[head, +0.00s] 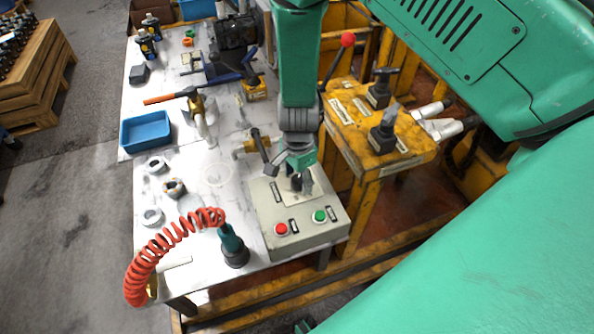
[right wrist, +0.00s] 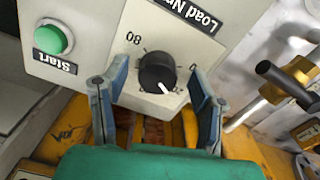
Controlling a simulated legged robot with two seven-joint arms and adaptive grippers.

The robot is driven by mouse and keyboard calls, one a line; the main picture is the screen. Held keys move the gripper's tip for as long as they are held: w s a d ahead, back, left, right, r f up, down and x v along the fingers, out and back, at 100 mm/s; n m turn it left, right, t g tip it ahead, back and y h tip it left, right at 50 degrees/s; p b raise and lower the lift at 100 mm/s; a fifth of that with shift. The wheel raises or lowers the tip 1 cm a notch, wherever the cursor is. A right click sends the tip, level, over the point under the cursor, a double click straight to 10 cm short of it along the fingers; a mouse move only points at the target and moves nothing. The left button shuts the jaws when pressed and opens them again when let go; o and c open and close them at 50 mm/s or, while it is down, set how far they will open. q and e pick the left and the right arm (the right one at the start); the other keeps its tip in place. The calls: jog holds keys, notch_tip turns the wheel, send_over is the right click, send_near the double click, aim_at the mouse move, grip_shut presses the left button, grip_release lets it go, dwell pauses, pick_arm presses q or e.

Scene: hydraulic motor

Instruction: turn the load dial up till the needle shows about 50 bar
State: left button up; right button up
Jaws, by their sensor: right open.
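The load dial (right wrist: 157,72) is a round black knob with a white pointer mark, on a pale control box (head: 268,210). Its panel reads "Load Nm", with "80" on one side. In the right wrist view the pointer mark is towards the lower right. My right gripper (right wrist: 156,88) is open, with one blue-grey finger on each side of the dial and visible gaps to it. In the head view my right gripper (head: 298,176) is over the box and mostly hides the dial. I cannot make out a gauge needle. My left gripper is not in view.
The box also has a red button (head: 281,230) and a green Start button (head: 319,215). A brass valve fitting (head: 255,143) stands close behind the box. A red coiled hose (head: 165,250) and a blue tray (head: 146,131) are on the table to the left.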

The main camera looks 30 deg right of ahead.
aim_at(297, 179)
notch_tip(297, 179, up, 11)
jog(key=shift+r, duration=0.15)
dwell(0.4)
